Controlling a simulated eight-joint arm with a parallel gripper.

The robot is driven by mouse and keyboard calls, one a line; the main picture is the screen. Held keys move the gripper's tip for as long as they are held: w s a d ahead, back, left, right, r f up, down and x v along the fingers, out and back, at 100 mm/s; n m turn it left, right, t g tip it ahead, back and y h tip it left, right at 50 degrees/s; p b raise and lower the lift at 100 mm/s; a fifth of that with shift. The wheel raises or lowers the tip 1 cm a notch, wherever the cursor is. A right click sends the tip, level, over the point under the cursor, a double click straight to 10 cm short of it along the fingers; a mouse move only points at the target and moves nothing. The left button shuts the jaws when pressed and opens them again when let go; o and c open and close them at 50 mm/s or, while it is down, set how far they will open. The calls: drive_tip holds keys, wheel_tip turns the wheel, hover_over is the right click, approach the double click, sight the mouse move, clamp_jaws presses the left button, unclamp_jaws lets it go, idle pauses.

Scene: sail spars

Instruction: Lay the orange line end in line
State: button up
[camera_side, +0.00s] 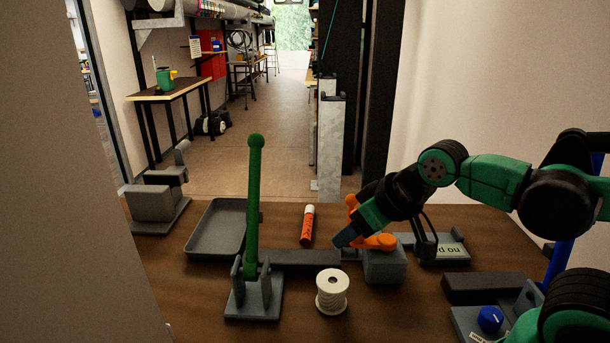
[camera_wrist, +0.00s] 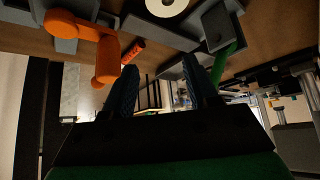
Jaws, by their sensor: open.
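An orange bent piece (camera_side: 380,241), the only match I see for the orange line end, sits on a grey block (camera_side: 385,266) at right of centre. One arm of it lies low along the block and another rises upward behind my wrist. In the wrist view the orange piece (camera_wrist: 106,62) is an elbow shape at upper left, outside the fingers. My gripper (camera_side: 343,238) points down and left, overlapping the orange piece in the side view. In the wrist view its two dark fingers (camera_wrist: 163,88) are apart with nothing between them. Contact with the orange piece cannot be told.
A green lever (camera_side: 254,200) stands upright on its base, left of my gripper. A white spool (camera_side: 332,290), a red-orange tube (camera_side: 307,226) and an empty tray (camera_side: 212,229) are nearby. A panel with a blue knob (camera_side: 490,319) is front right. Front left table is clear.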

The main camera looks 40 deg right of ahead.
drive_tip(key=shift+c, duration=0.2)
drive_tip(key=shift+c, duration=0.4)
drive_tip(key=w+d+r+m+g, duration=0.2)
drive_tip(key=w, duration=0.4)
drive_tip(key=w+d+r+m+g, duration=0.1)
drive_tip(key=w+d+r+m, duration=0.15)
drive_tip(key=w, duration=0.25)
drive_tip(key=m+g, duration=0.4)
drive_tip(key=m, duration=0.1)
hover_over(308, 220)
drive_tip(key=f, duration=0.9)
drive_tip(key=shift+s+a+f, duration=0.15)
drive_tip(key=shift+a+f, duration=0.1)
drive_tip(key=shift+a, duration=0.05)
drive_tip(key=shift+d+f, duration=0.25)
drive_tip(key=shift+f, duration=0.45)
wheel_tip(308, 220, down, 6)
drive_tip(key=shift+f, duration=0.25)
drive_tip(key=shift+r, duration=0.2)
clamp_jaws()
